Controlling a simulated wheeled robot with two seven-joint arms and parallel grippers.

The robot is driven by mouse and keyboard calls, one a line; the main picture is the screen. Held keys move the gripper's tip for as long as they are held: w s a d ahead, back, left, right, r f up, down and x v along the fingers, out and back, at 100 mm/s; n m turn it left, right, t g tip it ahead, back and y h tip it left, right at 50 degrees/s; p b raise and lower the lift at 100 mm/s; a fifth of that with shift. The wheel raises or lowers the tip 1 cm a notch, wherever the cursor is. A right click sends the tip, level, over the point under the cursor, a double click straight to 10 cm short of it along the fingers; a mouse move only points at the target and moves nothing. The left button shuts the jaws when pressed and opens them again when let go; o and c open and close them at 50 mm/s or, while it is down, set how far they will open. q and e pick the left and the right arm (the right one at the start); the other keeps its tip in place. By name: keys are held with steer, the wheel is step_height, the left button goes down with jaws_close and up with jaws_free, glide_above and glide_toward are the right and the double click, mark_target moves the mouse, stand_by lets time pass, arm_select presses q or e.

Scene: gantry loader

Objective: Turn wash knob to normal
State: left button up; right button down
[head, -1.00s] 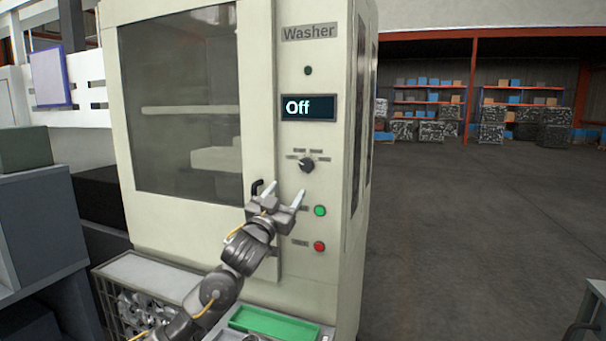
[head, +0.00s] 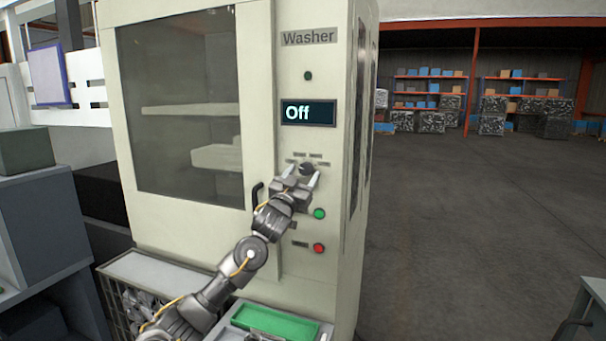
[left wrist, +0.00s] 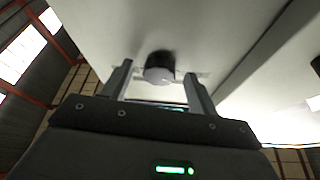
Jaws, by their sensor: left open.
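The washer (head: 262,230) is a tall cream cabinet with a control panel on its right front. Its display (head: 308,112) reads "Off". The dark round wash knob (head: 306,169) sits below the display, with small labels around it that are too small to read. My left gripper (head: 302,176) is open at the knob, with one finger on each side of it. In the left wrist view the knob (left wrist: 160,68) lies between and just beyond the spread fingertips (left wrist: 159,80), with a gap on both sides. My right gripper is not in view.
A green button (head: 319,214) and a red button (head: 319,248) are below the knob. The door handle (head: 257,194) is to the left. A green tray (head: 266,322) and a wire basket (head: 118,298) stand low in front. Open floor lies to the right.

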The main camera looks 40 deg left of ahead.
arm_select(q)
steer(key=c, duration=1)
